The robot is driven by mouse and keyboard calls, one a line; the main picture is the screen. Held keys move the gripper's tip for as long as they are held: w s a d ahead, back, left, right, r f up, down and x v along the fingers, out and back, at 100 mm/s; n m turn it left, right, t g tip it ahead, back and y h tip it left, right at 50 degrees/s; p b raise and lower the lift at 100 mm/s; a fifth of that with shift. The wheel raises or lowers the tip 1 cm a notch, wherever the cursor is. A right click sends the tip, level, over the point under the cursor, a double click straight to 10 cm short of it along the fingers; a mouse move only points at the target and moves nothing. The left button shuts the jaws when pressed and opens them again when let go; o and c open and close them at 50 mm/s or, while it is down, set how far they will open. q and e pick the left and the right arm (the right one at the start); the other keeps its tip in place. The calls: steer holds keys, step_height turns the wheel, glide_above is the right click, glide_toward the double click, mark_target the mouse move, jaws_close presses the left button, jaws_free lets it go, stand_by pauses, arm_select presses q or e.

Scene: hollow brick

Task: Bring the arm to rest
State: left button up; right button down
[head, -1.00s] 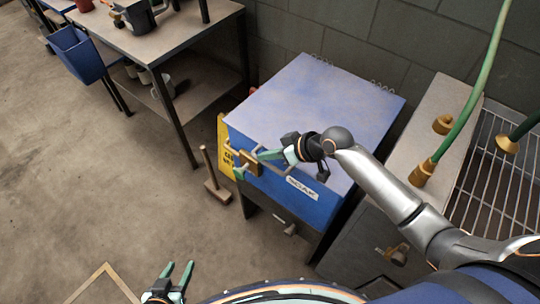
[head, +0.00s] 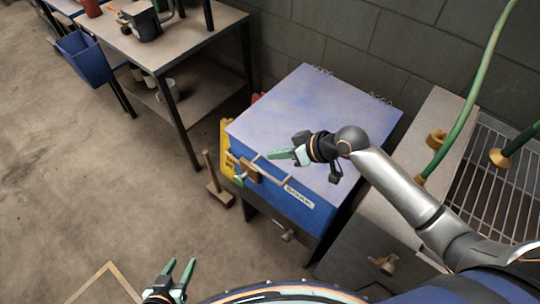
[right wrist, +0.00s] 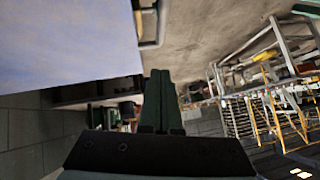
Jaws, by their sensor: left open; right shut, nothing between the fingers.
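My right gripper (head: 283,156) is shut and empty. It hangs above the front part of the blue box's lid, and its arm comes in from the right. In the right wrist view its closed fingers (right wrist: 158,100) show with nothing between them. My left gripper (head: 178,270) is open and empty at the bottom of the head view, above the floor. The blue box (head: 315,112) has its lid down and a handle bar (head: 268,170) along its front. The right fingertips look apart from the handle, but the exact gap is hard to tell.
A workbench (head: 175,45) with tools and a blue bin (head: 78,56) stands at the back left. A wooden mallet-like object (head: 215,185) stands on the floor beside the box. A grey cabinet (head: 428,130), a wire rack (head: 490,165) and a green hose (head: 470,100) are at right.

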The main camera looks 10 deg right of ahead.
steer(key=v, duration=0.6)
steer(key=shift+r, duration=0.3)
steer(key=s+d+f+m+t+h, duration=0.1)
steer(key=s+f+m+t+h, duration=0.2)
steer(key=s+f, duration=1.2)
step_height(320, 180, down, 3)
steer(key=shift+s+r+m+h, duration=0.1)
steer(key=shift+s+m+h, duration=0.3)
steer(key=shift+m+h, duration=0.45)
steer(key=shift+d, duration=0.1)
